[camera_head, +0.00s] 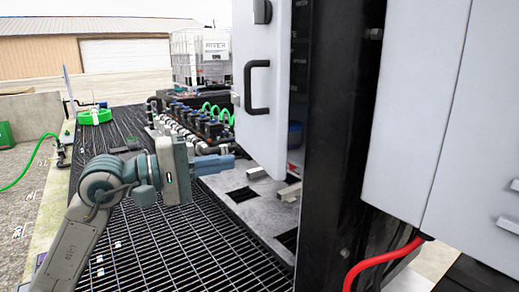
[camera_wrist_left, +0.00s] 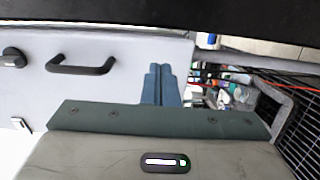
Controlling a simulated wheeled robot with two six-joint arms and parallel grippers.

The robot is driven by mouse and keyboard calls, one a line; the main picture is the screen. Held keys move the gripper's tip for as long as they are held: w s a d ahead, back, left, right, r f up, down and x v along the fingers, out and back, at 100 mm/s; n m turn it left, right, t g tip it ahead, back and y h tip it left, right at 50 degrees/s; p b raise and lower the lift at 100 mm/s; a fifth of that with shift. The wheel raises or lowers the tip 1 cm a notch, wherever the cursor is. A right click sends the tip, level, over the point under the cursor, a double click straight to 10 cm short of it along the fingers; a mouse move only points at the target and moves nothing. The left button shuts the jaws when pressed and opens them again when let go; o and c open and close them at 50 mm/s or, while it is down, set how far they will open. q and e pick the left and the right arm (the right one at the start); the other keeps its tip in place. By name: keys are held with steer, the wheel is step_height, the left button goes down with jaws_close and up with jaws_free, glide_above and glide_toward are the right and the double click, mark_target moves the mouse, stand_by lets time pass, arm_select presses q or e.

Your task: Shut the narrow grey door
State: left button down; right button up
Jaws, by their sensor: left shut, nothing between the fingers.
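The narrow grey door (camera_head: 262,130) stands open in the head view, swung out to the left from the cabinet beside a black post. It has a black pull handle (camera_head: 253,88) and a black latch knob (camera_head: 262,11). My left gripper (camera_head: 232,160) is shut and empty, near the door's lower left edge. In the left wrist view the blue fingers (camera_wrist_left: 161,84) lie together in front of the door's face (camera_wrist_left: 115,80), near its edge; whether they touch it is unclear. The handle (camera_wrist_left: 82,66) shows there to the left. My right gripper is not in view.
A black post (camera_head: 343,130) and a second grey cabinet (camera_head: 420,120) stand at the right. A red hose (camera_head: 375,262) curves below. Pipes with green hoses (camera_head: 195,120) run behind the gripper. Dark grating (camera_head: 180,240) covers the floor. Small items (camera_wrist_left: 220,90) sit inside the cabinet.

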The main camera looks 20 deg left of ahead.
mark_target(274, 155)
arm_select(q)
steer(key=shift+p+x, duration=1.55)
steer(key=shift+x, duration=1.15)
steer(key=shift+p+x, duration=0.65)
steer(key=shift+x, duration=0.65)
